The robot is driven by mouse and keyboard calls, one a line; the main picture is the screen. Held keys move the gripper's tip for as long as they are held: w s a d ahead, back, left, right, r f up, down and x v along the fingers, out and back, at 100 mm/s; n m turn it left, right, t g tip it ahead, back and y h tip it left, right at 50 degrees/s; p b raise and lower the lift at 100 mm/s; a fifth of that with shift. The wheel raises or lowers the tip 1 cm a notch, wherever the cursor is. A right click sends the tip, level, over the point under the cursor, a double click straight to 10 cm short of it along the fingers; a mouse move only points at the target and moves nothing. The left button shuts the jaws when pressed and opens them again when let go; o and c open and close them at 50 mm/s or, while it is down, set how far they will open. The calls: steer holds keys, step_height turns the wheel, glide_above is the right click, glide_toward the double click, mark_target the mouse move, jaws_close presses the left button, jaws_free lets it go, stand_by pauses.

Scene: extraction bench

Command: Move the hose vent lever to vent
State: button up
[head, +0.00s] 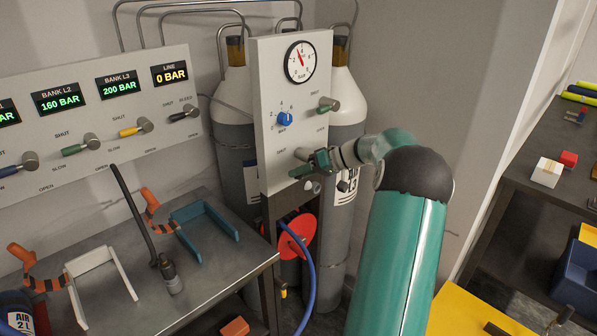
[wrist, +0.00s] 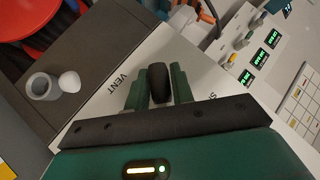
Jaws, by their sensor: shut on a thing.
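The hose vent lever shows in the wrist view as a dark rounded handle (wrist: 160,84) on the white panel (wrist: 207,62). The word VENT is printed to its left, and a label starting with S is partly hidden to its right. My gripper (wrist: 160,90) is shut on the lever, with one green finger on each side of it. In the head view my gripper (head: 319,160) is at the lower part of the upright white panel (head: 264,107) and hides most of the lever. I cannot tell the lever's exact angle.
Gas cylinders (head: 347,100) stand behind the panel. A red hose reel (head: 300,236) hangs below. The bench (head: 215,272) at left holds a black hose and brackets.

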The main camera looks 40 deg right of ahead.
steer(key=n+h, duration=0.1)
steer(key=d+f+h, duration=0.1)
steer(key=shift+d+n+g+h, duration=0.2)
steer(key=shift+n+g+h, duration=0.1)
steer(key=shift+n+h, duration=0.1)
steer(key=shift+d+f+n+h, duration=0.1)
steer(key=shift+d+n+h, duration=0.4)
steer(key=shift+h, duration=0.35)
steer(key=shift+d+f+n+h, duration=0.1)
steer(key=shift+d+n+h, duration=0.35)
steer(key=shift+h, duration=0.4)
steer(key=o, duration=1)
steer(key=shift+r, duration=0.1)
steer(key=v, duration=1.3)
steer(key=shift+s+r, duration=0.2)
steer(key=shift+r, duration=0.2)
